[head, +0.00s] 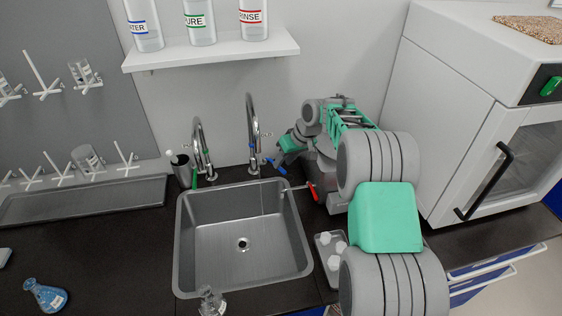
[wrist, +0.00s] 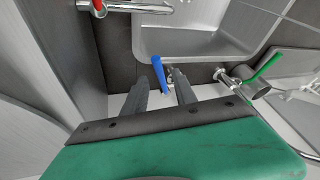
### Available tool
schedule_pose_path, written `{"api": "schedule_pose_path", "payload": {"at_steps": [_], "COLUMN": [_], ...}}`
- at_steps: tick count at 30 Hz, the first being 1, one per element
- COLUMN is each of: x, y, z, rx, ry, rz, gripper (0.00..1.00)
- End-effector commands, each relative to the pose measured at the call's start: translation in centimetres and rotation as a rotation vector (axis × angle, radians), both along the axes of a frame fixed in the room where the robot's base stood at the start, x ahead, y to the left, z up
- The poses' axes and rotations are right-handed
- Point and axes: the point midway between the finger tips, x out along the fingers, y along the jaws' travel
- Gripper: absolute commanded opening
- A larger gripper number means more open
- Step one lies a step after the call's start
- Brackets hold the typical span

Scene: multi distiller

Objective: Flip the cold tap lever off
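The cold tap lever is a blue handle (head: 276,166) at the base of the right-hand curved faucet (head: 251,125), behind the sink. In the wrist view the blue lever (wrist: 159,74) shows between my two dark fingertips, slanting slightly. My gripper (wrist: 158,82) is open, with a finger on either side of the lever; I cannot tell whether either finger touches it. In the head view my gripper (head: 287,150) is just right of the faucet, its fingers partly hidden by its body. A red lever (head: 312,191) is to the right and nearer; it also shows in the wrist view (wrist: 98,6).
The steel sink (head: 183,255) is in front. A second faucet (head: 198,140) with a green lever (wrist: 264,67) stands left. A bottle shelf (head: 215,52) is above, a white oven-like machine (head: 465,120) right. A small tray (head: 325,247) lies beside the sink.

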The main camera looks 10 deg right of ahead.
Motion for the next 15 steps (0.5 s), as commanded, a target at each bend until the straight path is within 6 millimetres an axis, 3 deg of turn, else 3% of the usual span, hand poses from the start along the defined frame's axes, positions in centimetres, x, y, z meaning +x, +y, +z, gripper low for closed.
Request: {"api": "schedule_pose_path", "payload": {"at_steps": [6, 13, 15], "x": [0.8, 0.8, 0.8], "y": [0.9, 0.9, 0.8], "z": [-2.2, -2.4, -2.4], "rx": [0.0, -0.001, -0.001], "ry": [0.0, -0.003, -0.003], "rz": [0.001, 0.0, 0.0], "gripper": [0.33, 0.33, 0.28]}}
